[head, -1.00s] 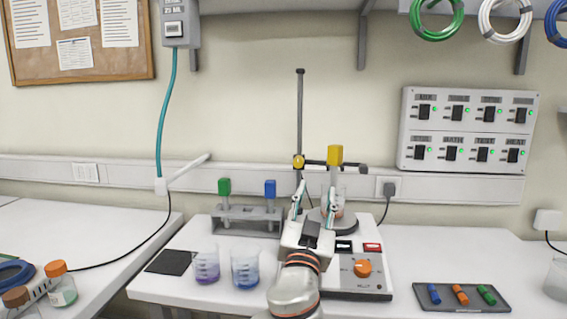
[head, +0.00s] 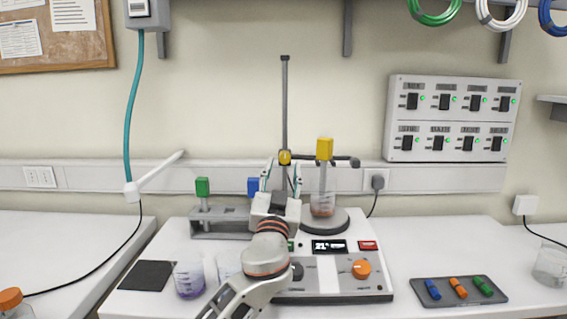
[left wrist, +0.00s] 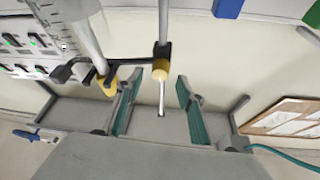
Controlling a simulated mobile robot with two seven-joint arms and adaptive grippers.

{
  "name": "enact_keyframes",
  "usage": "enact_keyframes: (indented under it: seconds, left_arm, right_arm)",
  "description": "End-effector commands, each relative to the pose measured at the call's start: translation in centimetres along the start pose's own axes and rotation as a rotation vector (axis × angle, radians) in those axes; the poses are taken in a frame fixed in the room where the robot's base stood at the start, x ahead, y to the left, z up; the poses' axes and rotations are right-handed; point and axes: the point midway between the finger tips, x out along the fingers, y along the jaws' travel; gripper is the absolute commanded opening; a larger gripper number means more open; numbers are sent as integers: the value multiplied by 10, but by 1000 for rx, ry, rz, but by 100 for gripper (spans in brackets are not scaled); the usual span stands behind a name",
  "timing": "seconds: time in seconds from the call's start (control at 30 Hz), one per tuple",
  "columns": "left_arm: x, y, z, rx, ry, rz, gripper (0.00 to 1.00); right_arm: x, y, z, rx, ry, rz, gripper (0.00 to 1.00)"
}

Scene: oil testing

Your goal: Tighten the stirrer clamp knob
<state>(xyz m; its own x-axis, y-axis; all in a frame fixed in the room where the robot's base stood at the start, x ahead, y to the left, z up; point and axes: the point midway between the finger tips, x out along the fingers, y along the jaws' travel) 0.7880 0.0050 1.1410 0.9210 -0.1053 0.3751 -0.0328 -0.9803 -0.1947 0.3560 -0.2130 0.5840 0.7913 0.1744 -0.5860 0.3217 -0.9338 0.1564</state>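The yellow clamp knob (head: 285,157) sits on the upright stand rod (head: 285,100), where the dark crossbar (head: 345,161) meets it. In the left wrist view the knob (left wrist: 160,70) lies ahead of my gripper, between its fingers in the picture. My left gripper (head: 281,174) is open and empty, just below the knob in the head view; its teal-padded fingers (left wrist: 159,84) stand apart in the wrist view. I cannot tell whether they touch the knob. The yellow-topped stirrer (head: 325,149) stands right of the rod, above a vessel. My right gripper is not in view.
A rack with a green-topped holder (head: 202,187) and a blue-topped one (head: 253,187) stands left of the gripper. The control box (head: 330,275) is below, partly behind my arm. A purple-filled beaker (head: 189,278) stands at left, a tray (head: 415,292) at right.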

Motion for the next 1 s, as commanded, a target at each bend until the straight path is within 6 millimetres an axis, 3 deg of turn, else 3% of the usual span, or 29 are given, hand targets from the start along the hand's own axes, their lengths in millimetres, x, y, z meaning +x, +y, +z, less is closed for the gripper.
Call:
enact_keyframes:
  seconds: [0.23, 0.6, 0.77, 1.0]
  left_arm:
    - [27, 0, 0, 1, 0, 0, 38]
    - [32, 0, 0, -1, 0, 0, 38]
    - [32, 0, 0, -1, 0, 0, 0]
    - [32, 0, 0, 4, 0, 2, 0]
  right_arm:
    - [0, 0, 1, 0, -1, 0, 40]
    - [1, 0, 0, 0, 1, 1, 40]
    - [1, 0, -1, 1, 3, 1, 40]
    - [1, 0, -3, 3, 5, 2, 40]
